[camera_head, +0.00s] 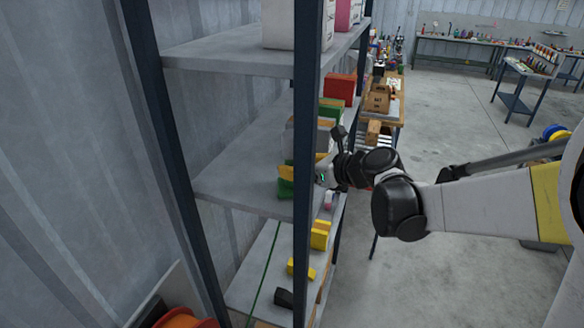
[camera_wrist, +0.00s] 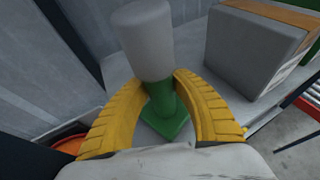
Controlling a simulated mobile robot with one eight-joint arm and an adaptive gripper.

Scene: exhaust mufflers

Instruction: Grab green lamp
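The green lamp (camera_wrist: 163,100) has a green stem and square green foot under a pale grey cylindrical top. It stands upright at the shelf board (camera_wrist: 118,72); I cannot see a gap beneath it. In the head view its green lower part (camera_head: 286,188) shows at the middle shelf's edge, partly hidden by the rack post and my gripper. My gripper (camera_wrist: 160,84) has its yellow fingers on both sides of the stem, just below the grey top. Both fingertips appear to touch the stem.
A grey box with an orange top (camera_wrist: 253,50) stands right of the lamp. A dark rack post (camera_head: 307,150) is close to my gripper. A red box (camera_head: 340,88) sits farther along the shelf. Yellow items (camera_head: 319,236) lie on the shelf below. Open floor is at right.

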